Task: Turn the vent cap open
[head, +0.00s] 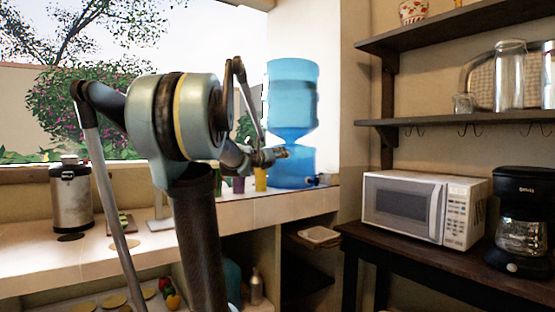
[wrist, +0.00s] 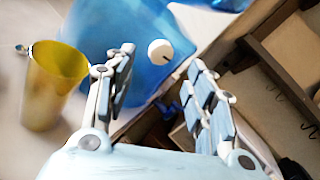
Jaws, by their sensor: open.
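A blue water dispenser (head: 291,170) stands on the tiled counter in the head view, with a large blue bottle (head: 292,88) on top. In the wrist view, a round white cap (wrist: 160,52) with a small dark mark sits on a blue surface; it looks like the vent cap. My gripper (head: 283,153) is in front of the dispenser in the head view. In the wrist view my gripper (wrist: 162,60) has its two jointed fingers spread apart with nothing between them. The cap appears beyond the gap between the fingertips; I cannot tell the distance. The cap is not visible in the head view.
A yellow cup (wrist: 52,88) stands left of my gripper and also shows in the head view (head: 261,180). A small tap (head: 318,180) sticks out at the dispenser's right. A microwave (head: 420,205) and coffee maker (head: 519,220) stand on the dark table. Wall shelves (head: 450,122) hang above.

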